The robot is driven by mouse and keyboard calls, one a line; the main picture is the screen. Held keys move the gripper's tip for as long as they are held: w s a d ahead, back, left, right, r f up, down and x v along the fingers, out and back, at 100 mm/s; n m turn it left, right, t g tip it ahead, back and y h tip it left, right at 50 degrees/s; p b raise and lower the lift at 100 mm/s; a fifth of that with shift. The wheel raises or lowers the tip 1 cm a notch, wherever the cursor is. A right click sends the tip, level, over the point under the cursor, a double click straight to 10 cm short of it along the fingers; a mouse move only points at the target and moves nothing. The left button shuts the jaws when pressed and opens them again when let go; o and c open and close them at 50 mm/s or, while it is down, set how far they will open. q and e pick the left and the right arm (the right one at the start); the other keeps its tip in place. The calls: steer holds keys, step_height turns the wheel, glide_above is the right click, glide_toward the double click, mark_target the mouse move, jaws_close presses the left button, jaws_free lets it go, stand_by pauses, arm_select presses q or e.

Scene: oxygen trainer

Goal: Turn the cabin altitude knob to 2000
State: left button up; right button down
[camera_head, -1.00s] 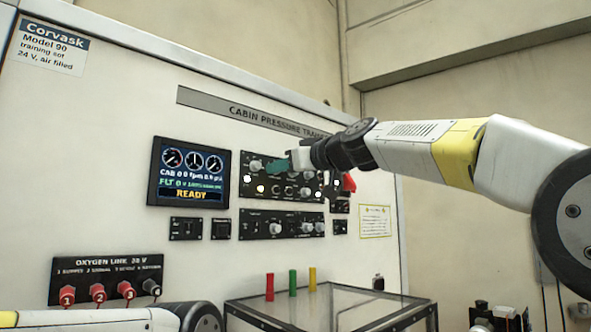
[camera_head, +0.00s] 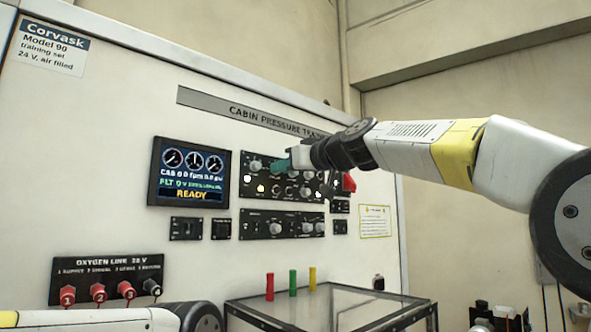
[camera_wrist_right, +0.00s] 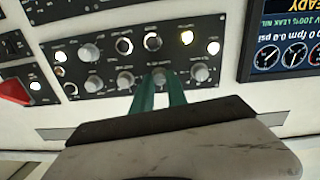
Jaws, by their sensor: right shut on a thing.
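The upper black control panel (camera_head: 250,185) carries several grey knobs and lit round lamps; its labels are too small to read, so I cannot tell which knob is the cabin altitude one. My right gripper (camera_head: 281,166) reaches the panel's top row from the right. In the right wrist view, the panel appears upside down, and my gripper's green fingers (camera_wrist_right: 158,92) are shut on a grey knob (camera_wrist_right: 160,76) between two other knobs. The knob's pointer setting is hidden or too small to read. The display (camera_head: 188,172) shows READY. My left gripper is out of view.
A lower black panel (camera_head: 262,225) and small switch modules sit below. A red guard (camera_head: 348,183) is right of the gripper. A glass-topped case (camera_head: 330,308) with red, green and yellow pegs stands in front.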

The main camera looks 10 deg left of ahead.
steer(key=shift+w+m, duration=0.1)
steer(key=shift+m, duration=3.7)
steer(key=shift+g, duration=0.3)
steer(key=c, duration=1.3)
jaws_free()
steer(key=shift+d, duration=0.1)
steer(key=shift+d, duration=0.1)
steer(key=v, duration=0.7)
steer(key=shift+s+d, duration=0.15)
steer(key=shift+s, duration=0.15)
